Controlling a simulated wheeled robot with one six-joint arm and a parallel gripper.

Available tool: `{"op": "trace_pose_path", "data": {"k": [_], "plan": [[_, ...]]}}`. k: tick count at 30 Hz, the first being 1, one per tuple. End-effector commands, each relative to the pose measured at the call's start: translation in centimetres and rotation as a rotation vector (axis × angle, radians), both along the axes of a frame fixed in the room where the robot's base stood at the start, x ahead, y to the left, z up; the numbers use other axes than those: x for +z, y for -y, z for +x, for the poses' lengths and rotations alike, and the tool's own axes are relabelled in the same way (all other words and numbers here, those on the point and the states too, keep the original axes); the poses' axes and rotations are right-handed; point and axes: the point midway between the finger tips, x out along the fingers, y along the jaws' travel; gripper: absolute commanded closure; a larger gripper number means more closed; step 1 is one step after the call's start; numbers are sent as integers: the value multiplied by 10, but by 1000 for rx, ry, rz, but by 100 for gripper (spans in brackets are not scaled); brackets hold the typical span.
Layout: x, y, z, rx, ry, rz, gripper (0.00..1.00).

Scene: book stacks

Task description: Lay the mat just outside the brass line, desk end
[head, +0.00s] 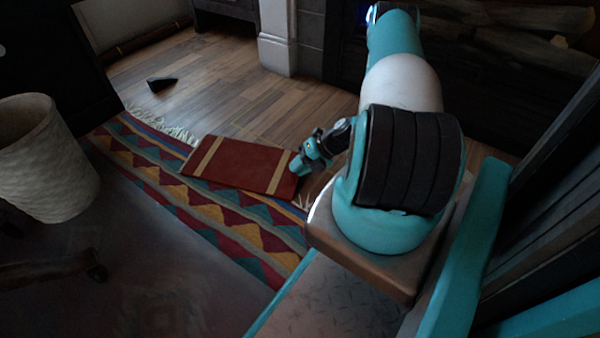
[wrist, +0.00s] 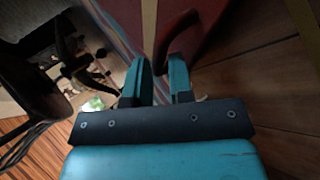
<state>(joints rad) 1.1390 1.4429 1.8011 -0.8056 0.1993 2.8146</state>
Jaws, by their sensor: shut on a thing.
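The red mat (head: 237,165) with two tan bands is at the centre of the head view, over the far edge of a patterned rug and the wood floor. I cannot tell whether it rests flat or is slightly raised. My gripper (head: 299,166) is shut on its right end. In the wrist view, my gripper's teal fingers (wrist: 163,82) close around a dark red curled edge of the mat (wrist: 166,40). A thin yellowish strip (wrist: 307,28) shows on the wood at the right; I cannot tell whether it is the brass line.
The zigzag rug (head: 190,205) runs diagonally under and in front of the mat, with a pale fringe at its far edge. A black wedge (head: 162,84) lies on the floor. A white basket (head: 45,160) stands left. Bare wood floor (head: 225,85) lies beyond, up to a pale pillar base (head: 277,40).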

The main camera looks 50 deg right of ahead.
Motion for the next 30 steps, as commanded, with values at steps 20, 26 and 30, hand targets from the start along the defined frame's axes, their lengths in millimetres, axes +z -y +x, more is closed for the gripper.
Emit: {"op": "trace_pose_path", "data": {"k": [20, 26, 30], "plan": [[10, 6, -12, 1, -17, 0, 63], [41, 29, -34, 0, -17, 0, 63], [60, 45, -49, 1, -16, -1, 63]]}}
